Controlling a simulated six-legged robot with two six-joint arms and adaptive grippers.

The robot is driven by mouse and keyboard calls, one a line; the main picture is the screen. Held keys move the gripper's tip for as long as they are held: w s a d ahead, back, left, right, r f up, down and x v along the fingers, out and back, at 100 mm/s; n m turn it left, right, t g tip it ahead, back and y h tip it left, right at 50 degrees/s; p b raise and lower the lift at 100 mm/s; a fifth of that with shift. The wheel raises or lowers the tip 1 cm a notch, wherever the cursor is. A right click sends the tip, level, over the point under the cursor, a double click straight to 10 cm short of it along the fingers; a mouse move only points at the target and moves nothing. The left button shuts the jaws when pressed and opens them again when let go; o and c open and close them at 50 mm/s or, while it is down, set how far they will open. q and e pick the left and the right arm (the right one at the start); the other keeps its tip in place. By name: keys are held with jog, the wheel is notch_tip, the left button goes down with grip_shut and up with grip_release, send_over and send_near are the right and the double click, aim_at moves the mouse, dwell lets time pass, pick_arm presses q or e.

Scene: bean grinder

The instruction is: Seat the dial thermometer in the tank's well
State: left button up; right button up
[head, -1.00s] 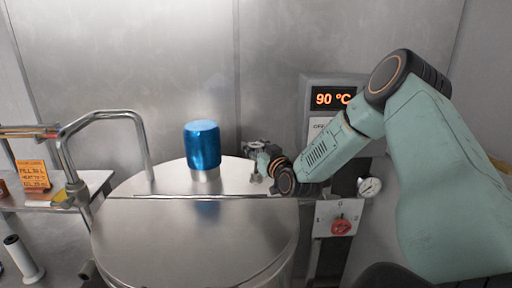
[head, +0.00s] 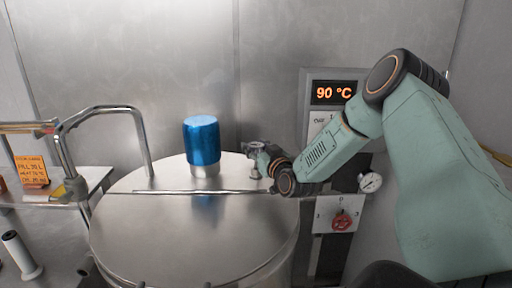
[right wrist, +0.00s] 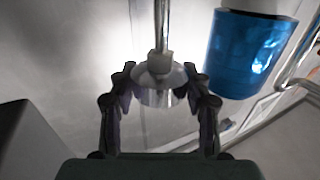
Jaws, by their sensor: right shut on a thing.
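My right gripper (head: 261,158) is above the back right of the tank's lid (head: 140,212). In the right wrist view its two fingers (right wrist: 160,96) are shut on the dial thermometer (right wrist: 158,88), one on each side of its round metal head. A pale nut and a thin straight stem extend from the head, pointing down toward the lid. A short metal stub (head: 256,174), probably the well, shows just under the gripper. I cannot tell whether the stem tip is inside it. The dial face is too small to read. My left gripper is not in view.
A blue capped cylinder (head: 201,141) stands on the lid left of the gripper. A bent metal pipe (head: 104,110) is farther left.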

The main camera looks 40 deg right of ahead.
jog(key=shift+f, duration=0.2)
jog(key=o, duration=1.3)
jog(key=shift+v, duration=3.8)
jog(key=shift+w+d+r, duration=0.1)
jog(key=shift+w, duration=0.1)
